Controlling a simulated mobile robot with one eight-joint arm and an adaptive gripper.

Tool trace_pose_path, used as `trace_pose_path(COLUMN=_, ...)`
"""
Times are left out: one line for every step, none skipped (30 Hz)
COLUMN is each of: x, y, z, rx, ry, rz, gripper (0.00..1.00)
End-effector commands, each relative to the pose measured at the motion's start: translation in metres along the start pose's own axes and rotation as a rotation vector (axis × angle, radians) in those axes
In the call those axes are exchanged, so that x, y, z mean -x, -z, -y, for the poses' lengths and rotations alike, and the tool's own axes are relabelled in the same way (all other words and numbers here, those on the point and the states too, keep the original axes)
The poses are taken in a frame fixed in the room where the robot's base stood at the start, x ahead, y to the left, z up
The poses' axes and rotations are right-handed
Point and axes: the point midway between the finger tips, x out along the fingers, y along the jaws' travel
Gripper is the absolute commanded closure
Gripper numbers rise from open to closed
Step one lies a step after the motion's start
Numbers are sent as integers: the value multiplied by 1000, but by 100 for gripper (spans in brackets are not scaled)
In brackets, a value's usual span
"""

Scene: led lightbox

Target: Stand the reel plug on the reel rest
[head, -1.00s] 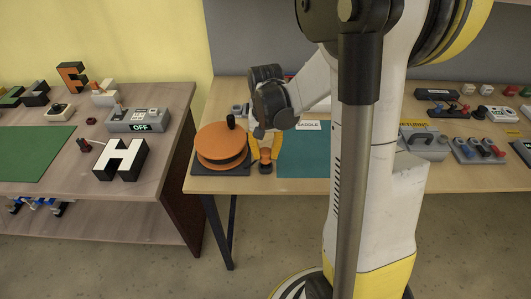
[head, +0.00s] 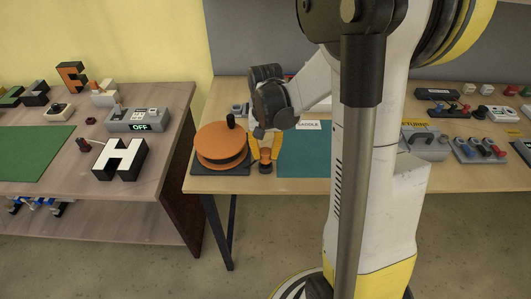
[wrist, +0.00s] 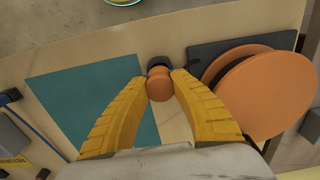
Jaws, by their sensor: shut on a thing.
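The small orange and black piece between my fingers, which looks like the reel plug (head: 265,155), is near the table's front edge. In the wrist view the plug (wrist: 160,87) shows a round orange end and a dark end. My gripper (head: 265,148) has its yellow fingers pointing down, shut on the plug from both sides; the wrist view shows both fingertips (wrist: 161,80) against it. The orange reel (head: 222,143) sits on a dark square base (head: 239,170) just left of the gripper. I cannot tell which thing is the reel rest, or whether the plug touches the table.
A teal mat (head: 303,163) lies right of the gripper, bare where visible. A "SADDLE" label (head: 308,125) is behind it. A grey unit (head: 424,146) and several small controls stand farther right. The left table (head: 90,187) holds a green mat and letter blocks, across a gap.

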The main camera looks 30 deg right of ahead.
Motion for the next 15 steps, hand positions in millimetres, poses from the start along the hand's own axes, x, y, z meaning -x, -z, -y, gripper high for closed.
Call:
trace_pose_path(x=-2, y=0, z=0, rx=0, ry=0, rz=0, gripper=100)
trace_pose_path(x=-3, y=0, z=0, rx=0, ry=0, rz=0, gripper=100)
trace_pose_path(x=-4, y=0, z=0, rx=0, ry=0, rz=0, gripper=100)
trace_pose_path(x=-5, y=0, z=0, rx=0, ry=0, rz=0, gripper=100)
trace_pose_path(x=-6, y=0, z=0, rx=0, ry=0, rz=0, gripper=100)
trace_pose_path(x=-7, y=0, z=0, rx=0, ry=0, rz=0, gripper=100)
trace_pose_path(x=-7, y=0, z=0, rx=0, ry=0, rz=0, gripper=100)
trace_pose_path(x=-8, y=0, z=0, rx=0, ry=0, rz=0, gripper=100)
trace_pose_path(x=-9, y=0, z=0, rx=0, ry=0, rz=0, gripper=100)
trace_pose_path(x=-10, y=0, z=0, rx=0, ry=0, rz=0, gripper=100)
trace_pose_path(x=-11, y=0, z=0, rx=0, ry=0, rz=0, gripper=100)
trace_pose_path(x=-12, y=0, z=0, rx=0, ry=0, rz=0, gripper=100)
trace_pose_path(x=-12, y=0, z=0, rx=0, ry=0, rz=0, gripper=100)
trace_pose_path(x=-13, y=0, z=0, rx=0, ry=0, rz=0, gripper=100)
trace_pose_path(x=-14, y=0, z=0, rx=0, ry=0, rz=0, gripper=100)
